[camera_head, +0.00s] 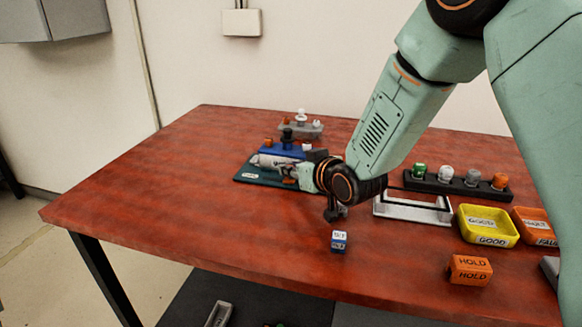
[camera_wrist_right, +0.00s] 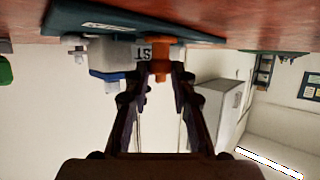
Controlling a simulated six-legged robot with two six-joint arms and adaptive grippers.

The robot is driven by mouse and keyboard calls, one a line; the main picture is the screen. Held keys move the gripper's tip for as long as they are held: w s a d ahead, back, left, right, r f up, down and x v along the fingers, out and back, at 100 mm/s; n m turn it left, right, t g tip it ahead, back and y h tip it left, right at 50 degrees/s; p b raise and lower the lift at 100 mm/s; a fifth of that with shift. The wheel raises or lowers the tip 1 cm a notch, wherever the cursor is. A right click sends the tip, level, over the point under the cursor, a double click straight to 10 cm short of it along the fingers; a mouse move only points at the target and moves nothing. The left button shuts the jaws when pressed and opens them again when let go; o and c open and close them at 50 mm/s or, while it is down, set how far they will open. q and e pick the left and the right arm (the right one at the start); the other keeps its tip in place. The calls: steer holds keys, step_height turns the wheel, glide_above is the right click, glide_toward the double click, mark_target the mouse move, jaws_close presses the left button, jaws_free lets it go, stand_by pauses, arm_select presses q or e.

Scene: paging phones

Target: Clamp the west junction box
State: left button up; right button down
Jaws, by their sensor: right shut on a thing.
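In the right wrist view, which is upside down, a grey box (camera_wrist_right: 112,52) with the letters "ST" on its side sits against a dark teal board (camera_wrist_right: 190,31). I take it for the west junction box. An orange part (camera_wrist_right: 161,52) stands right beside the box. My right gripper (camera_wrist_right: 162,70) is shut on this orange part. In the head view the right gripper (camera_head: 294,172) is low over the teal board (camera_head: 249,178), and its wrist hides much of what it holds. The grey box is only partly seen there. My left gripper is not in view.
A blue block (camera_head: 283,150) and a grey fixture (camera_head: 315,130) with knobs stand behind. To the right are a dark rack (camera_head: 428,185) of knobs, a silver frame (camera_head: 412,208), a yellow tray (camera_head: 488,237) and an orange HOLD block (camera_head: 470,270). A small cube (camera_head: 339,245) lies in front.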

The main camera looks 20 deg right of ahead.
steer(key=shift+d, duration=0.2)
steer(key=c, duration=1.5)
jaws_free()
steer(key=o, duration=0.4)
steer(key=shift+s+d+r, duration=0.1)
steer(key=shift+s, duration=0.1)
steer(key=shift+w+a, duration=0.2)
step_height(320, 180, up, 10)
steer(key=shift+f, duration=0.1)
